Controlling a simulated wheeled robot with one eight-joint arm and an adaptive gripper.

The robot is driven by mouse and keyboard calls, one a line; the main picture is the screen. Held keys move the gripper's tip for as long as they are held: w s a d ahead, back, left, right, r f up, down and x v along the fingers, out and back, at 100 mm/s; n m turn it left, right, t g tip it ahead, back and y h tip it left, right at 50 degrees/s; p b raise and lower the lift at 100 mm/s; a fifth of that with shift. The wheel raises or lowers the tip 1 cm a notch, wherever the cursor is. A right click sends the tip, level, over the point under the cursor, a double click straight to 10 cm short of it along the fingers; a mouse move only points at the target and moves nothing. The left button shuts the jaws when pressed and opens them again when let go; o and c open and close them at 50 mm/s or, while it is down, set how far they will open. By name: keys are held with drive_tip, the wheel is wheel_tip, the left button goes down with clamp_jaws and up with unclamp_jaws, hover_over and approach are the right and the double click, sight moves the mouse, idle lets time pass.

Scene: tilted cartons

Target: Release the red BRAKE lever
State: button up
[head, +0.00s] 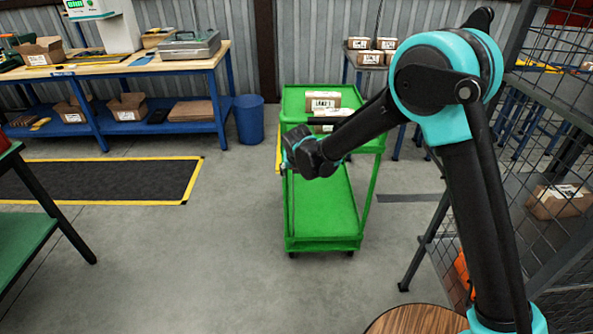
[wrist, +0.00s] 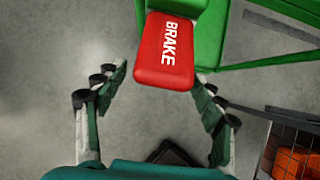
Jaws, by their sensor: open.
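The red BRAKE lever (wrist: 165,52) shows in the wrist view at the top centre, a red pad with white lettering fixed to the green cart. My gripper (wrist: 162,88) is open, with one finger on each side of the lever's near end and clear floor showing between. The fingers look apart from the lever. In the head view my gripper (head: 287,160) is at the near left side of the green cart (head: 325,212), by its upper tray. The lever is hidden there behind my gripper and arm.
Cartons (head: 323,101) lie on the cart's top tray. A wire mesh rack (head: 548,200) stands on the right. A workbench (head: 110,72) and a blue bin (head: 249,119) are at the back left.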

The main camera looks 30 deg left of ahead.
drive_tip(key=s+d, duration=0.5)
drive_tip(key=s, duration=0.3)
idle(0.4)
drive_tip(key=w+d+r+m, duration=0.25)
drive_tip(key=d+m, duration=0.25)
drive_tip(key=d, duration=0.3)
drive_tip(key=w+d+r+m+h, duration=0.1)
drive_tip(key=w+d+m, duration=0.3)
drive_tip(key=d, duration=0.3)
drive_tip(key=w+d+r+m, duration=0.25)
drive_tip(key=d+m, duration=0.25)
drive_tip(key=d, duration=0.3)
drive_tip(key=s+d+r+m+h, duration=0.1)
drive_tip(key=s+d+m, duration=0.1)
drive_tip(key=d+m, duration=1.3)
drive_tip(key=s+d+f+m, duration=0.1)
drive_tip(key=s+d+m, duration=0.4)
drive_tip(key=d, duration=0.4)
drive_tip(key=s+d+f+m+h, duration=0.1)
drive_tip(key=s+d+m, duration=0.5)
drive_tip(key=d+m, duration=0.2)
drive_tip(key=shift+s+d+g, duration=0.3)
drive_tip(key=shift+d+g, duration=0.1)
drive_tip(key=shift+d, duration=0.65)
